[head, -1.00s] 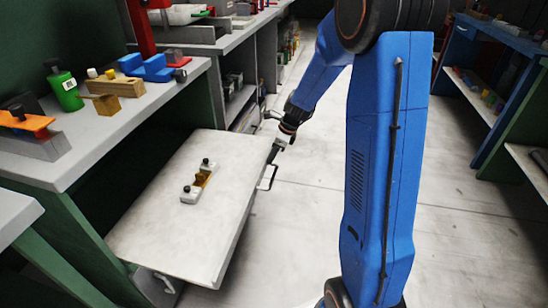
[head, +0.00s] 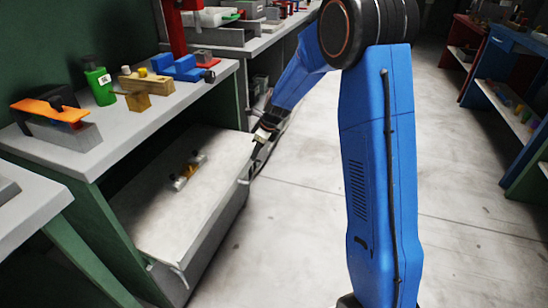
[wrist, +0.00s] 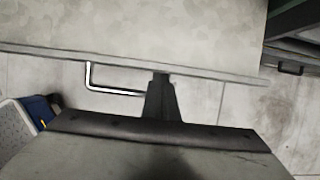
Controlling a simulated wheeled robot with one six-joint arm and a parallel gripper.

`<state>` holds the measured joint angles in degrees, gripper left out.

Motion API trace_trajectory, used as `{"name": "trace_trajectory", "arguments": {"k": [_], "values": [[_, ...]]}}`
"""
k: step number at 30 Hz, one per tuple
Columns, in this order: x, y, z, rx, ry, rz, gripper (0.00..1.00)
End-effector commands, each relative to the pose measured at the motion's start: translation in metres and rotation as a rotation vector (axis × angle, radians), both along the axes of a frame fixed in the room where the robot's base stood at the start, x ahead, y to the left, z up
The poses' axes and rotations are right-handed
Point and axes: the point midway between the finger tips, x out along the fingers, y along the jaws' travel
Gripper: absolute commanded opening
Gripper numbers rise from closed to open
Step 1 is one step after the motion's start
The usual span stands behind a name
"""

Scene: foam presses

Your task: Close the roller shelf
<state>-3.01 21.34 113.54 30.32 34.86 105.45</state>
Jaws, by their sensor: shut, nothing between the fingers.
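The roller shelf (head: 175,220) is a pale, mottled board partly pulled out from under the left workbench in the head view. It also fills the top of the wrist view (wrist: 140,25). A bent metal handle (wrist: 110,91) sticks out from its front edge. My gripper (head: 256,158) is shut and empty at the far end of that front edge. In the wrist view my gripper (wrist: 161,78) meets the shelf's edge just right of the handle; whether it touches is hard to tell. A small part with pale ends (head: 188,171) lies on the shelf.
The workbench (head: 100,148) above the shelf carries a green bottle (head: 98,85), an orange-topped block (head: 50,112) and blue and wooden pieces. The floor (head: 290,225) in front is clear. Other benches line the right side.

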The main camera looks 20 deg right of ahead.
Motion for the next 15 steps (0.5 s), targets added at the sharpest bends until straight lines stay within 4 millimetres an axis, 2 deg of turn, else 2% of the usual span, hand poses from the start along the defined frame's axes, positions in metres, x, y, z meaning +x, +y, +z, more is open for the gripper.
{"name": "trace_trajectory", "arguments": {"k": [1,6,15], "values": [[0.009,0.013,-0.001,0.0,-0.001,0.004,0.0],[0.035,0.049,0.0,0.0,-0.002,0.004,0.0],[0.068,0.094,0.0,0.001,-0.001,0.001,0.0]]}}
